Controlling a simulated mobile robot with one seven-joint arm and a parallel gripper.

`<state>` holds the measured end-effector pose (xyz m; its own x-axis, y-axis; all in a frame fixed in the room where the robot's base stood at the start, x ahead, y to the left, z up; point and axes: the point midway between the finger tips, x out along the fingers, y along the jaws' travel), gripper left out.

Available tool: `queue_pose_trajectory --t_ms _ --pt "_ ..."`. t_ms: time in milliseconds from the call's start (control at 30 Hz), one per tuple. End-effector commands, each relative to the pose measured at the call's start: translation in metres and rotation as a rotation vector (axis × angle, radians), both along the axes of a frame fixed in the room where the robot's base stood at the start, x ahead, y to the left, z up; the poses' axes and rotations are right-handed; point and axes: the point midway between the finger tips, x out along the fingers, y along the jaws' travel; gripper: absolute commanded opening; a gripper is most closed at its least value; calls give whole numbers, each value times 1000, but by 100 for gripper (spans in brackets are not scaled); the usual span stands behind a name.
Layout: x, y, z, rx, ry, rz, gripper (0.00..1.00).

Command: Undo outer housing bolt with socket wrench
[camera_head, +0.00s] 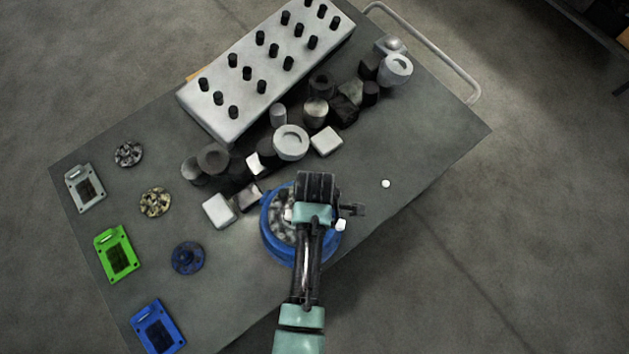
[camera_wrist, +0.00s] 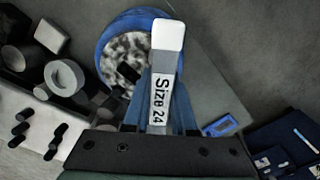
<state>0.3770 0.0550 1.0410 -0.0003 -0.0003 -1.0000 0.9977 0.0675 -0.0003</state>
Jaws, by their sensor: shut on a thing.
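My gripper (camera_wrist: 160,112) is shut on a pale grey wrench (camera_wrist: 165,65) labelled "Size 24". Its white end points away from the gripper in the wrist view. A round blue housing (camera_wrist: 104,65) with a mottled grey face lies behind the wrench in that view. A small dark block (camera_wrist: 128,72) shows on this face; I cannot tell if it is the bolt. In the head view the blue housing (camera_head: 271,241) sits near the table's front edge, partly covered by my arm. I cannot tell whether the wrench touches the housing.
The grey table (camera_head: 410,140) holds a white block with several black pegs (camera_head: 240,100). Loose cylinders and blocks, including a white ring (camera_head: 291,142), crowd the middle. Green (camera_head: 117,254) and blue (camera_head: 158,327) plates lie at left. A small white disc (camera_head: 385,184) lies on clear table at right.

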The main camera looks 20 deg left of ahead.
Motion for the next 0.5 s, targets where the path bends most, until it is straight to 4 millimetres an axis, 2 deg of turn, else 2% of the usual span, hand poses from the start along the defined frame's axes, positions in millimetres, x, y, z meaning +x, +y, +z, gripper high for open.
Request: queue_pose_trajectory --t_ms 500 --pt "1 0 1 1 -1 -409 0"
